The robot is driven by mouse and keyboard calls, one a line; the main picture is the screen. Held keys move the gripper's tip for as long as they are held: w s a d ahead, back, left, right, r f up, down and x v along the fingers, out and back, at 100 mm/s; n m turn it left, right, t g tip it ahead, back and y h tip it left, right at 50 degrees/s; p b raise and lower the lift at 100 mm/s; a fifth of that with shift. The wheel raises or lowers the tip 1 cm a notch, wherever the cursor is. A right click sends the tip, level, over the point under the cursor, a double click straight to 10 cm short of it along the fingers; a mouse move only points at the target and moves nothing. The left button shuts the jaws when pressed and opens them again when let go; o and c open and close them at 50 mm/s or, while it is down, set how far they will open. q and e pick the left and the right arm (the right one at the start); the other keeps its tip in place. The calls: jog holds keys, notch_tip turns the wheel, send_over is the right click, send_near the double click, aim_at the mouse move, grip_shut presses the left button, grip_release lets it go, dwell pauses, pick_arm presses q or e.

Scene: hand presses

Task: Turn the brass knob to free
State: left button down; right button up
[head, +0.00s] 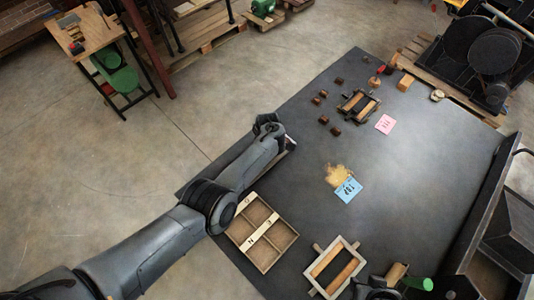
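I cannot pick out the brass knob with certainty. A small round brass-toned object (437,95) sits at the table's far right edge, and a small brownish piece (374,82) stands near a red-topped one (380,70); both are too small to tell. My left arm comes in from the lower left. Its gripper (268,124) is at the table's left edge, well apart from both objects, and its fingers are too unclear to read.
A dark table (400,190) carries a divided wooden tray (233,238), a wooden frame (313,279), a dark frame with wooden strips (359,106), several small brown blocks, a pink card (385,124) and a blue card (348,190). A green-ended tool (420,284) lies at the front. The right middle is clear.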

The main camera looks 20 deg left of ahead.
dwell(0.3)
pick_arm(q)
jog(key=c, duration=0.9)
grip_release()
jog(key=shift+c, duration=0.2)
jog(key=shift+r+p, duration=0.35)
jog(key=shift+r, duration=0.25)
notch_tip(320, 180, up, 10)
jog(key=p, duration=0.3)
jog(key=shift+w+f, duration=0.15)
